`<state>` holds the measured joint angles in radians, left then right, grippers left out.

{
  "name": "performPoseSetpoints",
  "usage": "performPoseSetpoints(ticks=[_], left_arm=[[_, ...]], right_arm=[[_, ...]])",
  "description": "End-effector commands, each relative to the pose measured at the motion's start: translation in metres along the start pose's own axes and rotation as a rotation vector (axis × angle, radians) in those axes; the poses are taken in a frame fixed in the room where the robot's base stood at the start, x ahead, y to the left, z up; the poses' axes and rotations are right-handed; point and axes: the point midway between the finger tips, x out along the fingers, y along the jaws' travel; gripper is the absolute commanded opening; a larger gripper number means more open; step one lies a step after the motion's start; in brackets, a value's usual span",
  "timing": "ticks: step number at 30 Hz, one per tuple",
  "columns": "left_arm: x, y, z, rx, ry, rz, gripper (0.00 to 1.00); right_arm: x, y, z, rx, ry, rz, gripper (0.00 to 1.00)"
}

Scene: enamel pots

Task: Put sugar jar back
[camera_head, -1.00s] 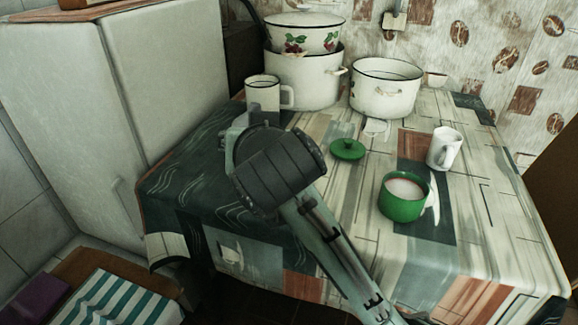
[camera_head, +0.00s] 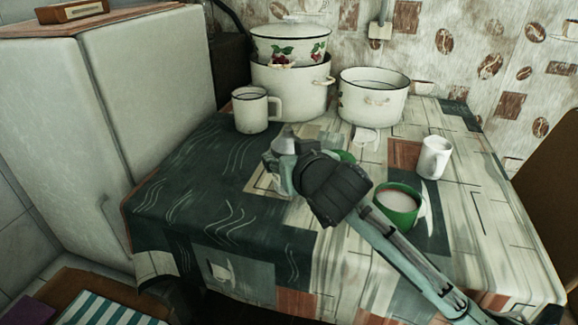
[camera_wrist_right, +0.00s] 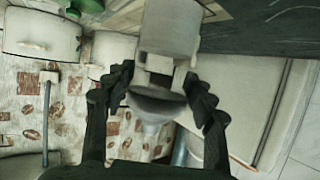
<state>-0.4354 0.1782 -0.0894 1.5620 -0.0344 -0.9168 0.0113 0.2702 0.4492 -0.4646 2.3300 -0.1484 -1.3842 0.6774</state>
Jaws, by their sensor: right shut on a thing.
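A green pot (camera_head: 398,203) with white contents stands uncovered at the right front of the table. It could be the sugar jar, but I see no label. A green lid (camera_head: 346,156) lies mostly hidden behind my right gripper. My right gripper (camera_head: 280,153) is over the table, left of the green pot and in front of the white mug. In the right wrist view its dark fingers (camera_wrist_right: 158,100) are closed around a greyish, rounded thing (camera_wrist_right: 155,103). I cannot tell what that thing is. My left gripper is out of view.
A white mug (camera_head: 251,112) stands at the back left, near stacked white pots (camera_head: 290,88) and a wide white pot (camera_head: 373,97). A smaller white mug (camera_head: 434,158) stands behind the green pot. A white fridge (camera_head: 60,110) borders the left. The table's front left is clear.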

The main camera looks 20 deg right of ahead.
Motion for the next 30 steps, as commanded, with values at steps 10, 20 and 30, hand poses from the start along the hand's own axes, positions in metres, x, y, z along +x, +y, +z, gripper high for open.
performPoseSetpoints(ticks=[10,20,30], left_arm=[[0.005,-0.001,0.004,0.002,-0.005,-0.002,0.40],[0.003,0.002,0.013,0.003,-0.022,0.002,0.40],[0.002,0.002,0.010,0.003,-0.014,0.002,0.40]], right_arm=[[0.009,0.000,0.021,0.000,0.005,0.000,0.10],[0.010,0.000,0.025,0.000,0.000,0.001,0.62],[0.010,0.000,0.025,0.000,0.000,0.001,0.76]])
